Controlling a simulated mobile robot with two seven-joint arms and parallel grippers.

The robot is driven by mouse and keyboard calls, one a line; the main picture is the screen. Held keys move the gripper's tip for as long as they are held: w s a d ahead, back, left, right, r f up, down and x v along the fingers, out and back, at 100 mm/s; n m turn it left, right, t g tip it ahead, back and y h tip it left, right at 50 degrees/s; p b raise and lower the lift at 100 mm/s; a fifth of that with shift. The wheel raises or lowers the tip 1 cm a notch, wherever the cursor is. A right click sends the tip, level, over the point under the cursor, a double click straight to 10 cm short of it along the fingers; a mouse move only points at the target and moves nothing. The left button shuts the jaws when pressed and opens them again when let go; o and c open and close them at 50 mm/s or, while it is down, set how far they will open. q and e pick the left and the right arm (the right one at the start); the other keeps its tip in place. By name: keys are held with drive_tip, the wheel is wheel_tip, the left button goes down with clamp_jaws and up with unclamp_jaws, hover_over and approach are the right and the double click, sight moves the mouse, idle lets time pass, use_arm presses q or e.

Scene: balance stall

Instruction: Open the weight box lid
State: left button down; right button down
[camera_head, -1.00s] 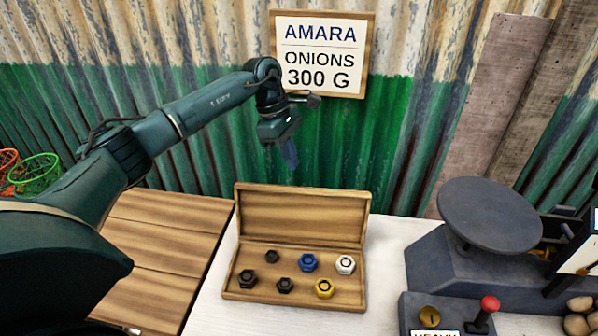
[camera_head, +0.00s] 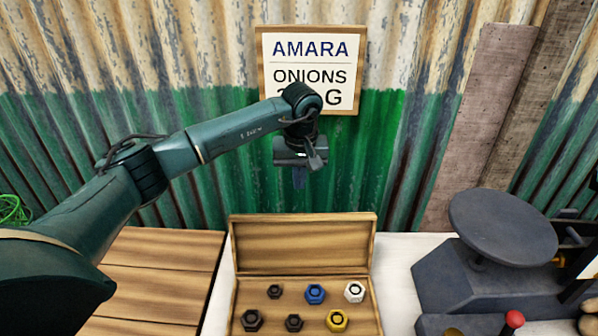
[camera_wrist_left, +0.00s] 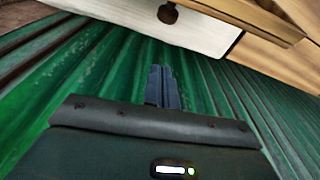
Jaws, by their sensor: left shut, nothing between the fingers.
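The wooden weight box (camera_head: 236,295) stands on the white counter with its lid (camera_head: 302,243) raised upright at the back. Several hexagonal weights lie inside, among them a blue one (camera_head: 315,294), a white one (camera_head: 355,292), a yellow one (camera_head: 337,320) and dark ones (camera_head: 251,320). My left gripper (camera_head: 299,179) hangs in the air above and behind the lid, in front of the green wall, apart from the box. Its fingers are together and empty; they also show in the left wrist view (camera_wrist_left: 162,88). My right gripper is not in view.
A sign (camera_head: 311,60) reading "AMARA ONIONS" hangs on the corrugated wall behind my left wrist, partly covered by it. A dark scale with a round pan (camera_head: 502,226) stands to the right. A wooden slatted surface (camera_head: 165,270) is on the left.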

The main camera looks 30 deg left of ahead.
use_arm(q)
drive_tip(key=s+f, duration=0.1)
drive_tip(key=s+d+f+p, duration=0.1)
drive_tip(key=f, duration=0.2)
drive_tip(key=shift+s+d+f+p, duration=0.3)
drive_tip(key=shift+s+f+p, duration=0.05)
drive_tip(key=shift+s+f, duration=0.05)
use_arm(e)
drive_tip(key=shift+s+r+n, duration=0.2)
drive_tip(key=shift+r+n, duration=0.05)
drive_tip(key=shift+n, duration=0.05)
